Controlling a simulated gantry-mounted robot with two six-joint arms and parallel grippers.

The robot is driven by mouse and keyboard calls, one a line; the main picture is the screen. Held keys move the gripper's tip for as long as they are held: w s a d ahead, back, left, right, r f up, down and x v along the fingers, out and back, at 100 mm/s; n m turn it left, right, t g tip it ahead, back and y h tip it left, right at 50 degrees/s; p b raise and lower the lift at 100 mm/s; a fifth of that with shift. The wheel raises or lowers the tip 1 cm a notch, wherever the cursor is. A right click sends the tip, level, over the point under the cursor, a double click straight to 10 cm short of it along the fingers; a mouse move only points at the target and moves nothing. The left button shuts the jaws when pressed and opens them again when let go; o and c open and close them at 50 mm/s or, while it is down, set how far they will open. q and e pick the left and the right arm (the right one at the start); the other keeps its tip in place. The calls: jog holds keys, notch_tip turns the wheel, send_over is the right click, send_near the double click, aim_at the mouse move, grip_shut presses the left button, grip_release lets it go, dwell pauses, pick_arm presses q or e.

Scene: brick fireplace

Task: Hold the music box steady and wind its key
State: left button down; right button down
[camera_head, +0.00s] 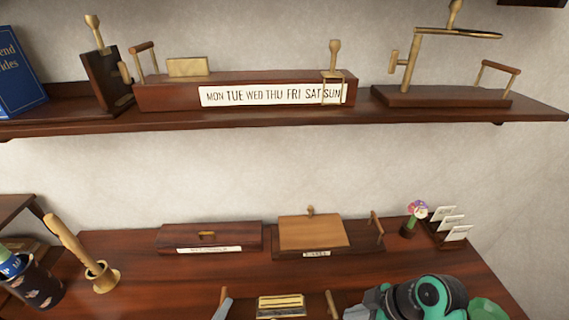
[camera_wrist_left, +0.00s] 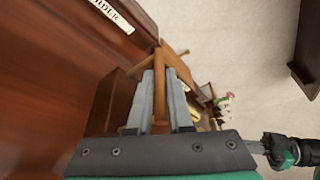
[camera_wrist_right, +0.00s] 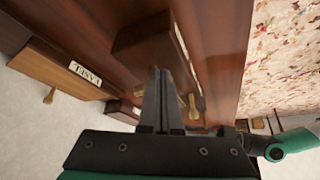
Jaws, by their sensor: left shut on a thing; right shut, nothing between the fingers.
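A small box, which I take to be the music box, shows a brass-coloured plate (camera_head: 281,305) at the bottom edge of the head view; its lower part is cut off. A wooden handle (camera_head: 222,296) is at its left and a wooden piece (camera_head: 331,303) at its right. My left gripper (camera_wrist_left: 161,75) is shut on the wooden handle. My right gripper (camera_wrist_right: 162,75) is shut and empty, beside a dark labelled box (camera_wrist_right: 145,45) that looks like the same one. A brass key-like knob (camera_wrist_right: 193,107) shows just right of its fingers; whether they touch is unclear.
Behind stand a long labelled box (camera_head: 240,236) and a tan-lidded box (camera_head: 315,232). A brass cup with a wooden rod (camera_head: 70,240) and a dark patterned cup (camera_head: 38,285) stand left. Card holders (camera_head: 452,222) and a flower (camera_head: 417,210) stand right. A shelf (camera_head: 90,124) runs above.

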jog(key=shift+s+a, duration=0.25)
jog(key=shift+s+d, duration=0.1)
dwell(0.5)
jog(key=shift+s+d, duration=0.15)
jog(key=shift+d, duration=0.05)
jog(key=shift+s+f, duration=0.1)
jog(key=shift+s, duration=0.1)
jog(key=shift+w+r+g, duration=0.15)
jog(key=shift+r+g, duration=0.15)
jog(key=shift+r, duration=0.05)
jog(key=w+d+r, duration=0.2)
jog(key=w+r, duration=0.2)
jog(key=r, duration=0.3)
notch_tip(320, 180, down, 8)
jog(key=shift+s+r, duration=0.2)
